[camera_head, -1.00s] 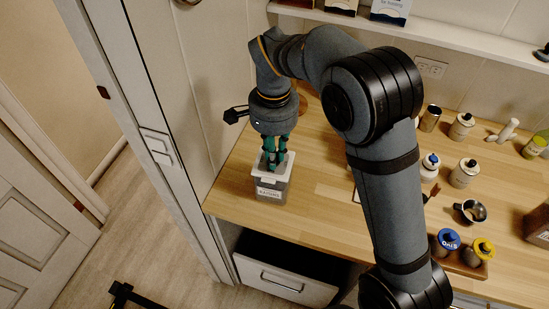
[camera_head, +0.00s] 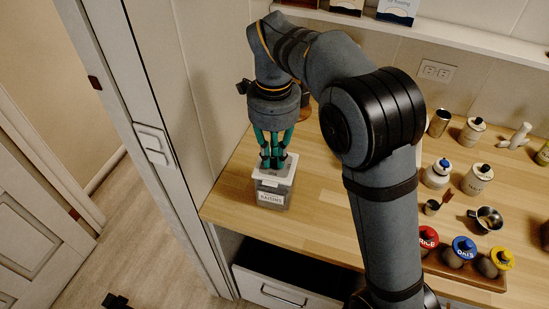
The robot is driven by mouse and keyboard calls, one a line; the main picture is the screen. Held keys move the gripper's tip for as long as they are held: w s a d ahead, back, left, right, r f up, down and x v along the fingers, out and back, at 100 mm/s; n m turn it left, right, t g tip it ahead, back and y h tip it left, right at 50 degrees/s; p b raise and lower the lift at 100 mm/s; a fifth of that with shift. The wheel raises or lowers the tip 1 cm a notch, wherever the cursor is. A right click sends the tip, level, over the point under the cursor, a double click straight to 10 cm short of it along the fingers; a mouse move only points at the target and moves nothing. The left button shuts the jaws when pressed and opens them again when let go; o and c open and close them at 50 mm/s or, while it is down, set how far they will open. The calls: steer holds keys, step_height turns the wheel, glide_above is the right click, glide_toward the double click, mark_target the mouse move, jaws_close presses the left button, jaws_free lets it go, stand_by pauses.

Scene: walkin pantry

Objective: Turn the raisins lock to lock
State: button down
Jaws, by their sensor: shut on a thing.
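The raisins container (camera_head: 272,190) is a clear box with a white lid and a label that reads raisins. It stands upright near the left end of the wooden counter. My gripper (camera_head: 273,162) points down from above with its green fingers at the top of the lid. It is shut on the lock on the lid. The fingers largely hide the lock, so its turned position cannot be told.
The wooden counter (camera_head: 330,205) is clear around the container. Jars with red, blue (camera_head: 464,246) and yellow tops stand in a rack at the right. A cup (camera_head: 487,219) and several canisters are behind them. An open drawer (camera_head: 280,290) is below the counter's front edge.

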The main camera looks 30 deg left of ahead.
mark_target(273, 159)
steer(key=shift+a+m+b, duration=0.1)
steer(key=shift+m+b, duration=0.3)
steer(key=shift+m, duration=0.7)
steer(key=c, duration=1.7)
jaws_free()
steer(key=shift+o, duration=0.2)
step_height(273, 159, up, 12)
